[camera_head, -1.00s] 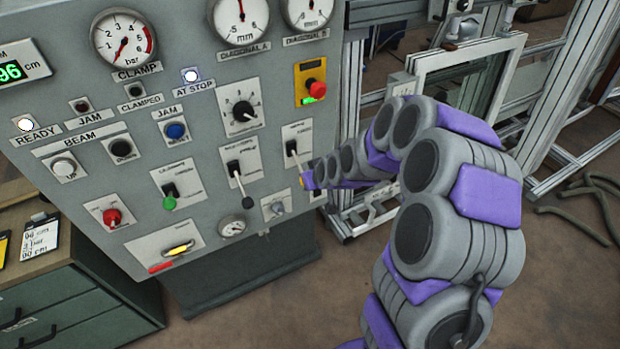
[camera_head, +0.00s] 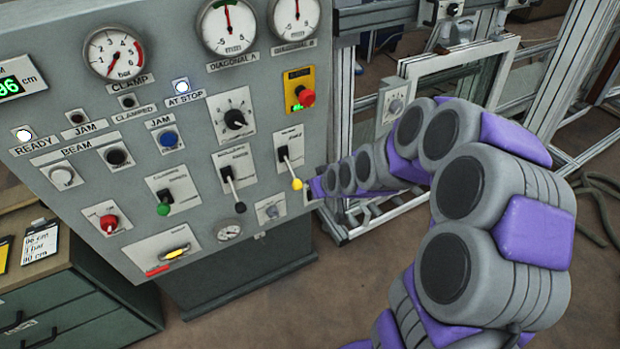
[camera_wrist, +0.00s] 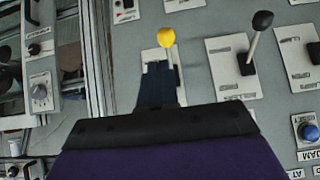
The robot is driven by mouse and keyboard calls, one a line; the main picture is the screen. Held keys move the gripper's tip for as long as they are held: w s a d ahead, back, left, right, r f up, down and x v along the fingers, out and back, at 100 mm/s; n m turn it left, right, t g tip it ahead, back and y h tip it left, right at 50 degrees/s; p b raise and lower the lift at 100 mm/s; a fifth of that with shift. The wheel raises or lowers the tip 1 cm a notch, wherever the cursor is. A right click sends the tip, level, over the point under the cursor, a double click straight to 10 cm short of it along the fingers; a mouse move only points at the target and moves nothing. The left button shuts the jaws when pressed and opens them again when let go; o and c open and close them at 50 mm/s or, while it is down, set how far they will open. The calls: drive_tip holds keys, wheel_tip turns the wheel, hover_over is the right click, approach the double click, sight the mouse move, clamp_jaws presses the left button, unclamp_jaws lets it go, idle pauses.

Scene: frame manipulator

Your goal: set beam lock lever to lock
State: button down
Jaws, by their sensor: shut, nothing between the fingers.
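The lever with the yellow knob (camera_head: 297,184) hangs down from its plate on the grey panel. I cannot read its label, so I cannot tell for sure that it is the beam lock lever. In the wrist view the same yellow knob (camera_wrist: 166,37) shows just beyond my fingertips. My gripper (camera_head: 315,187) is just right of the knob in the head view, with a small gap. In the wrist view my gripper (camera_wrist: 161,70) is shut and empty, and its fingers hide part of the lever's plate.
A black-knobbed lever (camera_head: 240,207) and a green-knobbed lever (camera_head: 163,209) hang to the left. A red button (camera_head: 305,97) sits above the yellow-knobbed lever. A metal frame (camera_head: 345,100) stands right of the panel. The floor in front is clear.

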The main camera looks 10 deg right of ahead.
drive_tip(key=s+r+m+g+h, duration=0.1)
drive_tip(key=s+r+g, duration=0.2)
drive_tip(key=s, duration=1)
drive_tip(key=s+r+m+g+h, duration=0.1)
drive_tip(key=s+r+g, duration=0.2)
drive_tip(key=s, duration=0.9)
drive_tip(key=s+r+m+g, duration=0.1)
drive_tip(key=s+r+g, duration=0.2)
drive_tip(key=s+r, duration=0.4)
drive_tip(key=s, duration=0.6)
drive_tip(key=shift+s+d+m+g+h+p, duration=0.3)
drive_tip(key=shift+s+g+h+p, duration=0.05)
drive_tip(key=shift+g+h, duration=0.05)
